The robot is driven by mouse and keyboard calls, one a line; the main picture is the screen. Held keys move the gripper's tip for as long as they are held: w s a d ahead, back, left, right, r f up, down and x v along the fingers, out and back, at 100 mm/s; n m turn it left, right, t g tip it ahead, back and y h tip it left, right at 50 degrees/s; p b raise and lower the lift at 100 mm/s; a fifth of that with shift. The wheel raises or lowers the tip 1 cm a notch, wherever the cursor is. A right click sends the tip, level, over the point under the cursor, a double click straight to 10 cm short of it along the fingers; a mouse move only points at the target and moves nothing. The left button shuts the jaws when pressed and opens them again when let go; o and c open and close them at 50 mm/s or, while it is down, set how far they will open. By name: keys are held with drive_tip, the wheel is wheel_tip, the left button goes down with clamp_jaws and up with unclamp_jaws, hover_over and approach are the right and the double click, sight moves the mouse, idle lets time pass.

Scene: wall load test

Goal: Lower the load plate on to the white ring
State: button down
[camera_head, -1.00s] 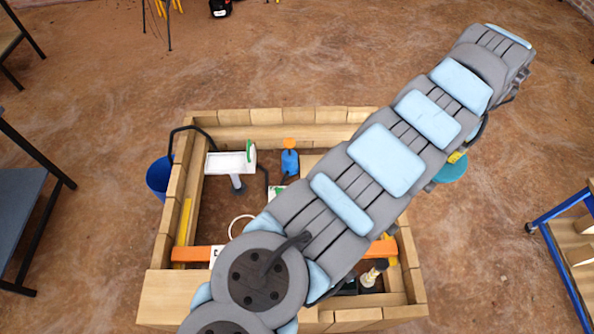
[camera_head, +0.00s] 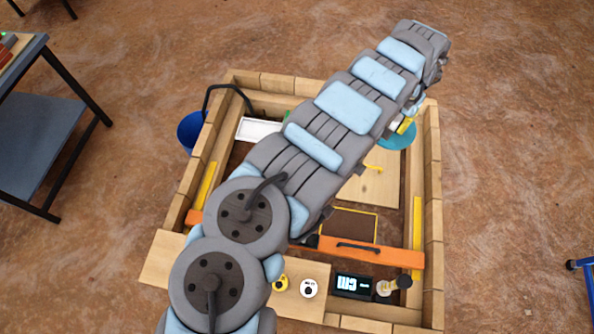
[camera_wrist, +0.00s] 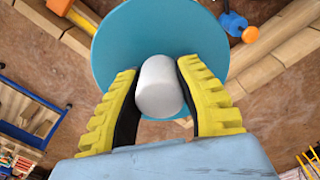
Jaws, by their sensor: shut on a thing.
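The load plate appears to be the teal round disc (camera_head: 397,138) near the back right corner of the wooden enclosure. In the wrist view the disc (camera_wrist: 130,45) fills the space beyond my fingers, with a white cylindrical knob (camera_wrist: 158,92) standing on it. My gripper (camera_wrist: 158,78) has yellow ribbed fingers shut on this knob, one on each side. In the head view my arm partly covers the disc, and its height above the floor cannot be told. The white ring is hidden now, probably behind my arm.
Wooden walls (camera_head: 433,200) enclose the work area. An orange beam (camera_head: 370,254) with a black handle crosses it. A wooden board (camera_head: 372,182) lies inside. A black display (camera_head: 352,286) stands at the front, a white tray (camera_head: 258,130) at the back left. A blue bucket (camera_head: 190,130) is outside.

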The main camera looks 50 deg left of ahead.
drive_tip(key=s+a+f+n+b, duration=0.1)
drive_tip(key=s+a+f+b, duration=0.4)
drive_tip(key=s+a+f, duration=0.95)
drive_tip(key=s+a+f+n+b, duration=0.1)
drive_tip(key=s+a+f+b, duration=0.4)
drive_tip(key=s+a+f, duration=1)
drive_tip(key=shift+s+d+f+b, duration=0.25)
drive_tip(key=shift+d+f+b, duration=0.3)
drive_tip(key=shift+f+b, duration=3.95)
drive_tip(key=shift+s+d+f+b, duration=0.45)
drive_tip(key=shift+f+b, duration=2.5)
drive_tip(key=shift+f, duration=2.95)
drive_tip(key=shift+s+d+f+b, duration=0.1)
drive_tip(key=shift+d+f+b, duration=0.55)
drive_tip(key=shift+f+b, duration=3.85)
drive_tip(key=shift+f+p, duration=0.7)
drive_tip(key=shift+p, duration=0.05)
drive_tip(key=c, duration=0.8)
unclamp_jaws()
drive_tip(key=shift+o, duration=0.2)
